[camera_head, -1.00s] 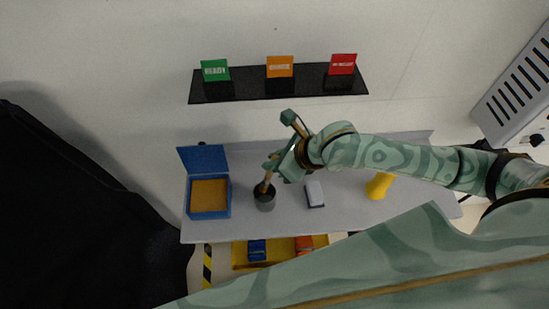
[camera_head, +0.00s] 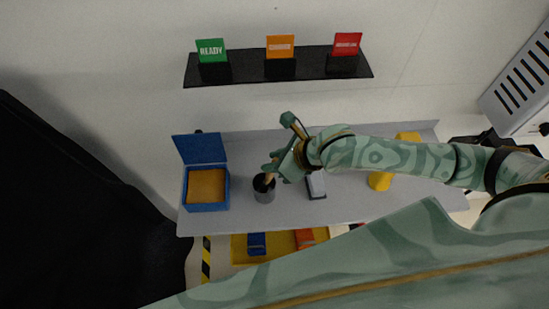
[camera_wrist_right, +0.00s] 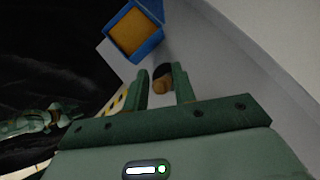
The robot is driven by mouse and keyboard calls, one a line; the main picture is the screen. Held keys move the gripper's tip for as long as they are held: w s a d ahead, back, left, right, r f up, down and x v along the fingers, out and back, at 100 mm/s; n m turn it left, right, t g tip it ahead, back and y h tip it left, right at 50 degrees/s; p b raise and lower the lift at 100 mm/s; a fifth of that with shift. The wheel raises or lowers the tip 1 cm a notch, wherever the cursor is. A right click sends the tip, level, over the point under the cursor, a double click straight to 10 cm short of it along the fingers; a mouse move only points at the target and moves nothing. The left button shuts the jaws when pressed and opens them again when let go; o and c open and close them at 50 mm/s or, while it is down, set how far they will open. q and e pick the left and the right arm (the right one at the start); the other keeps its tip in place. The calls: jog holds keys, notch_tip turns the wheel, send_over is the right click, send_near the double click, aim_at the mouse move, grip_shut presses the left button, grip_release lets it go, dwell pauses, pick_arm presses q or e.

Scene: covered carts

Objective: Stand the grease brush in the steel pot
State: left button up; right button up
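The steel pot (camera_head: 264,195) is a dark grey cup standing upright on the grey cart top, right of the blue box. The grease brush (camera_head: 270,178) has a brown wooden handle reaching down into the pot's mouth; its lower end is hidden inside. My right gripper (camera_head: 276,171) is just above the pot, around the handle. In the right wrist view the two fingers (camera_wrist_right: 162,88) stand apart, with the brown handle (camera_wrist_right: 161,86) between them and a narrow gap on its left side. The pot is mostly hidden there. My left gripper cannot be made out in the head view.
An open blue box (camera_head: 207,207) with a tan filling stands left of the pot. A grey-and-white block (camera_head: 316,185) is close on the right, with a yellow object (camera_head: 380,181) beyond. A black shelf (camera_head: 235,72) with three signs is behind. A yellow tray (camera_head: 279,250) sits below.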

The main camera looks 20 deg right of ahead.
jog(key=shift+o, duration=0.9)
jog(key=p+v, duration=0.3)
jog(key=v, duration=1.3)
jog(key=shift+r, duration=0.15)
jog(key=shift+s, duration=0.1)
